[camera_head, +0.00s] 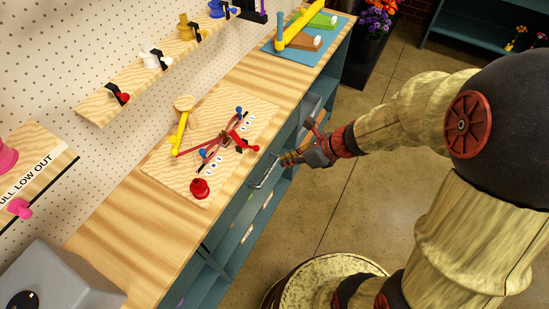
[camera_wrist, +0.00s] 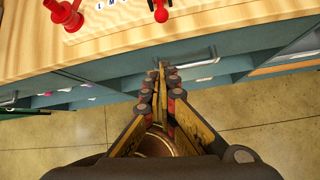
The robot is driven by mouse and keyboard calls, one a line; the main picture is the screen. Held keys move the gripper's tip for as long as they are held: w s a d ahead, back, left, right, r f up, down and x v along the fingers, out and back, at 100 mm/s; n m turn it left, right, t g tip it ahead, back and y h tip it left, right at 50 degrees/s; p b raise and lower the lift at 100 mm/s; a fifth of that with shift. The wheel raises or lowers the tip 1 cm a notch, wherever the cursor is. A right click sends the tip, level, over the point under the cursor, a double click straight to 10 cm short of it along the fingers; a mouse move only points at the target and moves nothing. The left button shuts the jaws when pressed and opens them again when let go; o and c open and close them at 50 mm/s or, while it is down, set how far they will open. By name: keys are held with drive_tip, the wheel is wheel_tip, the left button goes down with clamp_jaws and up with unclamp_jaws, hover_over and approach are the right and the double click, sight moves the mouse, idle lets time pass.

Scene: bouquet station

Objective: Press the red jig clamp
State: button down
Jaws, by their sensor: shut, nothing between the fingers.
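A pale wooden jig board (camera_head: 165,170) lies on the workbench. Across its middle are crossed red bars with blue knobs (camera_head: 240,111) and a red lever-like part (camera_head: 242,142), which looks like the red jig clamp. Its red end also shows at the top of the wrist view (camera_wrist: 160,12). A red round-topped piece (camera_head: 199,187) stands at the board's near corner, and it shows at top left in the wrist view (camera_wrist: 66,14). My gripper (camera_head: 287,160) is shut and empty, in front of the bench edge, apart from the board. In the wrist view its fingertips (camera_wrist: 161,68) point toward the bench front.
A metal drawer handle (camera_head: 265,174) is close to my gripper on the teal bench front. A blue mat (camera_head: 325,52) with tools is at the far end. A grey box (camera_head: 60,275) stands at lower left.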

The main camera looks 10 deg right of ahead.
drive_tip(key=b+x, duration=0.4)
drive_tip(key=x, duration=0.6)
drive_tip(key=r, duration=0.1)
drive_tip(key=w+r, duration=0.1)
drive_tip(key=r, duration=0.1)
drive_tip(key=shift+w+a+r+p, duration=0.3)
drive_tip(key=shift+a+r, duration=0.05)
drive_tip(key=shift+r+p, duration=0.2)
drive_tip(key=shift+p, duration=0.35)
drive_tip(key=shift+p, duration=0.8)
